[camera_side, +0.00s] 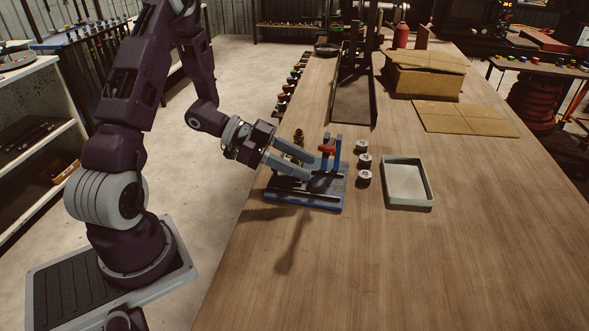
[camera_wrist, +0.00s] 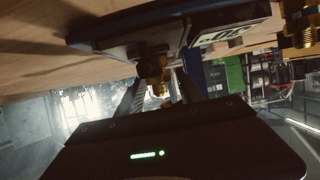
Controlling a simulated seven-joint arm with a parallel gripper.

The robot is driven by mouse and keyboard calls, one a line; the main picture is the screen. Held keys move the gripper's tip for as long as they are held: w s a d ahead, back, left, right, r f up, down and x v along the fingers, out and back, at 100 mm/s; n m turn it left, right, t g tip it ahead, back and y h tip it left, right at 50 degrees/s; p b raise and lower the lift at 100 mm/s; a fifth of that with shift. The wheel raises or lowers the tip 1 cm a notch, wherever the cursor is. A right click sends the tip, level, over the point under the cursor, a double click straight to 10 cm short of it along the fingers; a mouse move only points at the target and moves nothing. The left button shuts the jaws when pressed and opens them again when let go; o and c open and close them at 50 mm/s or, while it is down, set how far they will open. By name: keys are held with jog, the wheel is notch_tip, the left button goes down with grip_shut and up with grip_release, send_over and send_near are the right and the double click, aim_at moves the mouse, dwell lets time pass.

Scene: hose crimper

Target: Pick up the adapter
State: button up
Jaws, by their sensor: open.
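The crimper, a blue-framed bench fixture (camera_side: 318,203) with a red part on top, stands near the table's left edge in the side view. My gripper (camera_side: 312,176) reaches low into it from the left. In the wrist view, a small brass piece with a dark end (camera_wrist: 158,84), which may be the adapter, shows between the two fingers of my gripper (camera_wrist: 160,92). The fingers look apart, and I cannot tell whether they touch it. Another threaded brass fitting (camera_wrist: 302,28) shows at the wrist view's upper right. My fingers hide part of the fixture.
Several small metal cylinders stand in a row, including one (camera_side: 363,178) right of the fixture. A shallow grey-green tray (camera_side: 430,200) lies further right. A dark upright stand (camera_side: 353,95) and a cardboard box (camera_side: 425,82) are behind. The table's front and right are clear.

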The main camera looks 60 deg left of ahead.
jog(key=shift+x, duration=0.85)
jog(key=shift+a, duration=0.1)
grip_shut()
